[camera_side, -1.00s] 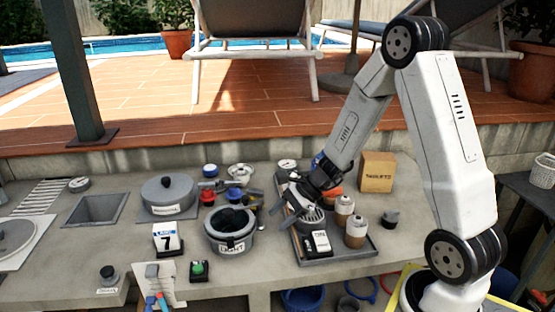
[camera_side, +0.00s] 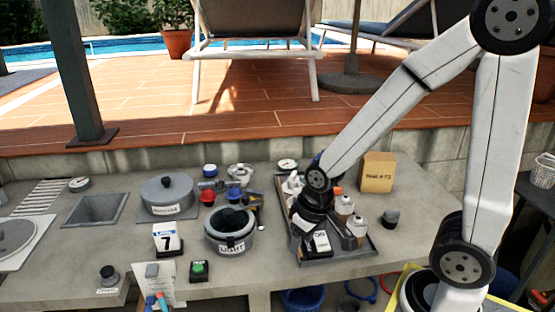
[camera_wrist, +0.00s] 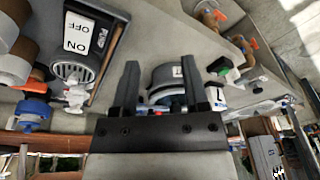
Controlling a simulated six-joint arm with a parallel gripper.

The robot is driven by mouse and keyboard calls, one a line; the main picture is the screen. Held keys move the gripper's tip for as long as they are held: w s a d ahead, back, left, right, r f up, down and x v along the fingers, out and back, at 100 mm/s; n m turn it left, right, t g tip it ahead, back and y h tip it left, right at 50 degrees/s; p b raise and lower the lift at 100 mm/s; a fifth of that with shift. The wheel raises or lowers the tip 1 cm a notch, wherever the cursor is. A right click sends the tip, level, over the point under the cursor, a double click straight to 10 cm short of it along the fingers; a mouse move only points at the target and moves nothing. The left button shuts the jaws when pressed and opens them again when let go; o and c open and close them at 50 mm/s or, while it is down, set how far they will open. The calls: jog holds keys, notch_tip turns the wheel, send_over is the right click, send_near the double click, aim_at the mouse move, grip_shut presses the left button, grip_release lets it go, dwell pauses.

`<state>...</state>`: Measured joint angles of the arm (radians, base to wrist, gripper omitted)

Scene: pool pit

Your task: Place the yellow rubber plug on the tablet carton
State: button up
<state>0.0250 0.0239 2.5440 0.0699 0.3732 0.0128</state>
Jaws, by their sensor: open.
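The tablet carton (camera_side: 377,172) is a small tan cardboard box at the back right of the bench, with printing on its front. My gripper (camera_side: 340,236) is low over the grey tray, in front and to the left of the carton, close to the ON/OFF switch box. In the wrist view my gripper (camera_wrist: 159,63) has its two dark fingers apart, with nothing held between them. I cannot pick out the yellow rubber plug for sure in either view. My wrist hides part of the tray. The carton does not show clearly in the wrist view.
The tray (camera_side: 365,250) holds bottles (camera_side: 354,228) and the switch box (camera_side: 320,243). A grey pot (camera_side: 230,232) stands to its left, with a lidded pot (camera_side: 167,193) behind. Bench right of the carton is clear.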

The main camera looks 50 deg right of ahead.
jog(key=shift+a+r+n, duration=0.15)
jog(key=shift+n, duration=0.45)
jog(key=shift+o, duration=0.8)
jog(key=w+d+f+n+t+y, duration=0.1)
jog(key=w+d+n+t, duration=0.1)
jog(key=w+d, duration=0.6)
jog(key=w+d+n+t+y, duration=0.1)
jog(key=w+d+t, duration=0.3)
jog(key=w+d, duration=0.5)
jog(key=shift+w+f+n+y, duration=0.35)
jog(key=shift+w+n+y, duration=0.05)
jog(key=shift+w, duration=1.7)
jog(key=shift+x, duration=1.3)
